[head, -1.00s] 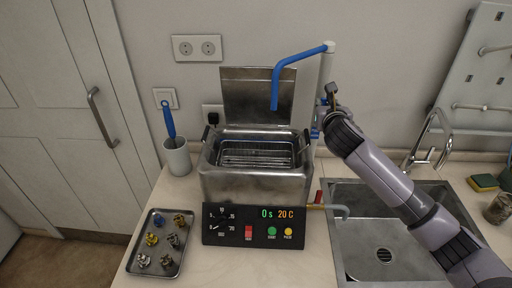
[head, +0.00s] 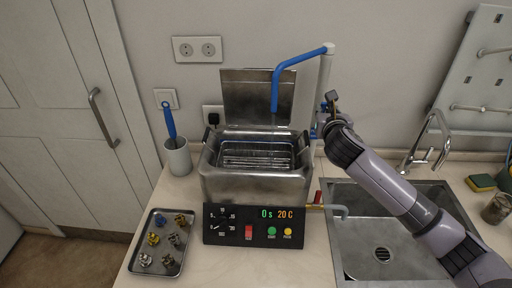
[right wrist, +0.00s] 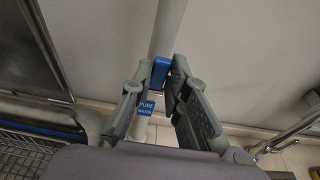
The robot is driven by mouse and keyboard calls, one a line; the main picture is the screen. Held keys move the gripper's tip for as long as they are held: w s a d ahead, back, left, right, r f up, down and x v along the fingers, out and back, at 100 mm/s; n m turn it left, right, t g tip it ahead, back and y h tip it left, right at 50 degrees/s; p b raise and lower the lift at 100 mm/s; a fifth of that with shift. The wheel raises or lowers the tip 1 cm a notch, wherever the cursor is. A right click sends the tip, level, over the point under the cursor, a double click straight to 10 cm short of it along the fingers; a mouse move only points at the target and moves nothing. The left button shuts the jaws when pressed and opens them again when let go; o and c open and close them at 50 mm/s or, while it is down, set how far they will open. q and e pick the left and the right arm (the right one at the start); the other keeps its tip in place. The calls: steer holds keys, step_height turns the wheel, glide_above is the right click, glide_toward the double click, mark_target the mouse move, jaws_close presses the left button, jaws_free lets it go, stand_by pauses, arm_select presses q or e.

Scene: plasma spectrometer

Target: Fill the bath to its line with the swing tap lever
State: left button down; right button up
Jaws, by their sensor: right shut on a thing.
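The steel bath (head: 255,182) stands on the counter with its lid (head: 258,98) raised and a wire basket (head: 257,158) inside. The blue swing spout (head: 299,58) on the pale standpipe (head: 325,72) points down over the bath. A faint streak shows under its mouth; I cannot tell if it is water. My right gripper (head: 327,112) is at the standpipe, shut on the blue tap lever (right wrist: 160,72), which shows between the fingers in the right wrist view, above a "PURE WATER" label (right wrist: 146,108). The fill line and water level are not readable. My left gripper is not in view.
A control panel (head: 254,226) reading 0 s and 20 C stands before the bath. A tray of metal parts (head: 148,270) lies front left, and a brush cup (head: 178,157) stands left. A drain tap (head: 326,207) reaches toward the sink (head: 365,232) at right.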

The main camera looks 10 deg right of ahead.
steer(key=shift+s+a+f, duration=0.1)
steer(key=shift+s+f, duration=0.1)
steer(key=shift+s, duration=0.3)
steer(key=shift+s+a+f+p, duration=0.15)
steer(key=shift+s+f+p, duration=0.2)
steer(key=shift+s, duration=0.2)
steer(key=shift+s+a+f+p, duration=0.1)
steer(key=shift+s+f+p, duration=0.15)
steer(key=shift+f+p, duration=0.05)
stand_by(0.4)
